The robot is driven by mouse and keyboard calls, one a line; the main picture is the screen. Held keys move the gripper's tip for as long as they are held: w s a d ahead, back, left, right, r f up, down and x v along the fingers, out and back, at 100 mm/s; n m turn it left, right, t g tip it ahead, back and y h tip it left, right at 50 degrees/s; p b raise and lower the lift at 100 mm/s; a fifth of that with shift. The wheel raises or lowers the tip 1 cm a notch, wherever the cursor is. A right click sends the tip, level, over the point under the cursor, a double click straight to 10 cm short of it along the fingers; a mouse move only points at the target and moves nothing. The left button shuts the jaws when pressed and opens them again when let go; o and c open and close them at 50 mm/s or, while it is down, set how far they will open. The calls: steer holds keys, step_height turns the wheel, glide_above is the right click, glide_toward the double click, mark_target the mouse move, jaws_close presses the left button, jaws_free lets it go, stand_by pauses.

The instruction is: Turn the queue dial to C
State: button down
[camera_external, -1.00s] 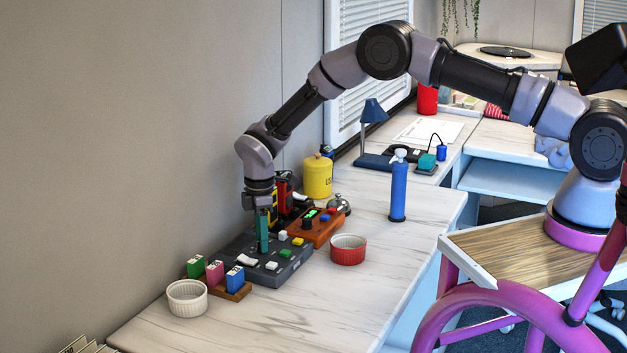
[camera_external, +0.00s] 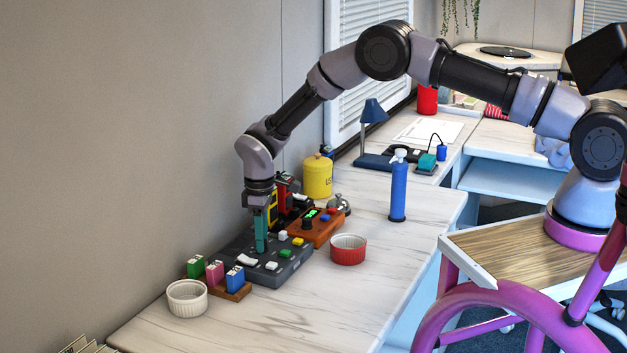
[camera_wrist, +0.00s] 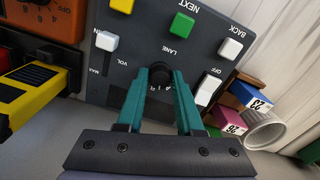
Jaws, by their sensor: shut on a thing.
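The dark grey queue panel (camera_external: 290,268) lies flat on the white worktop, with white, green and yellow buttons. In the wrist view the panel (camera_wrist: 133,60) shows the words NEXT, BACK, LANE, VOL and OFF. A round black dial (camera_wrist: 160,70) sits below the word LANE. My gripper (camera_wrist: 161,80) is shut on this dial, with one teal finger on each side. In the external view my gripper (camera_external: 261,248) points straight down onto the panel. The marks around the dial are mostly hidden by the fingers, so its setting cannot be read.
An orange box (camera_external: 318,229) with a dial and green display stands behind the panel. A red ramekin (camera_external: 348,250) is to the right, a white ramekin (camera_external: 187,299) and colored blocks in a wooden holder (camera_external: 238,293) to the front left. A white switch (camera_wrist: 209,90) is close to my right finger.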

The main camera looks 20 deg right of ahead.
steer(key=m, duration=0.5)
steer(key=shift+m, duration=0.3)
steer(key=m, duration=0.5)
steer(key=shift+m, duration=0.3)
steer(key=c, duration=0.6)
jaws_free()
steer(key=shift+o, duration=0.2)
steer(key=shift+r, duration=0.1)
step_height(320, 180, up, 11)
